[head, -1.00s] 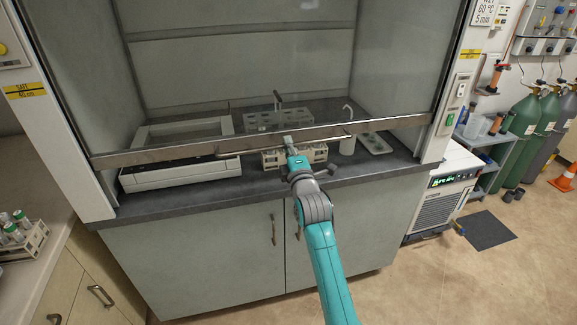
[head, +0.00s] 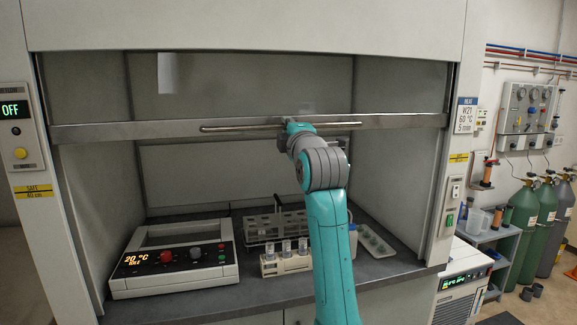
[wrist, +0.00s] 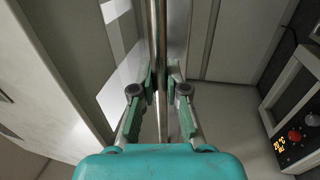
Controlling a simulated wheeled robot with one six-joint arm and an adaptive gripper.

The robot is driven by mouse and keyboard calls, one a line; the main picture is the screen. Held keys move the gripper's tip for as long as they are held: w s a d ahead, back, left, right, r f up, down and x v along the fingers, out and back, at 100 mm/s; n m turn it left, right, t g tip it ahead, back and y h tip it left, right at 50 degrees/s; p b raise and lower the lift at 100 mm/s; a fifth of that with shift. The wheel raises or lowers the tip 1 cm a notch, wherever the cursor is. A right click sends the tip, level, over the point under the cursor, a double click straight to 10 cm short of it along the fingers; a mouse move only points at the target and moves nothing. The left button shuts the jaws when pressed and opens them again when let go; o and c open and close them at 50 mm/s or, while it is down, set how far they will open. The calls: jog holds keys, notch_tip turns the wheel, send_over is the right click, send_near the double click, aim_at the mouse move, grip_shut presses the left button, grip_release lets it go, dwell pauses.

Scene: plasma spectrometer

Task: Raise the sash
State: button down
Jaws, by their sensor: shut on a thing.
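The fume hood's sash is a glass pane with a metal bottom rail (head: 400,121). The rail now runs across the upper part of the opening, with open space below it. A thin bar handle (head: 235,128) runs along the rail's front. My gripper (head: 297,127) is at the middle of the handle in the head view, its fingers mostly hidden by my wrist. In the wrist view my gripper (wrist: 161,83) is shut on the handle (wrist: 158,40), with one finger pad on either side of it.
Inside the hood are a hotplate reading 20 °C (head: 175,258), a grey rack (head: 268,225), a pale rack with vials (head: 284,263) and a tray (head: 377,242). A yellow label (head: 33,191) marks the left post. Gas cylinders (head: 547,215) stand at the right.

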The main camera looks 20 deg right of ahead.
send_near(282, 88)
jog(key=w, duration=0.2)
jog(key=w+r, duration=0.1)
jog(key=w, duration=0.1)
jog(key=c, duration=1.2)
grip_release()
jog(key=shift+f, duration=0.1)
jog(key=s, duration=0.4)
jog(key=s+f, duration=0.1)
jog(key=s, duration=0.3)
jog(key=s+f, duration=0.1)
jog(key=s, duration=0.2)
jog(key=shift+s+f, duration=0.15)
jog(key=shift+s, duration=0.25)
jog(key=shift+d, duration=0.1)
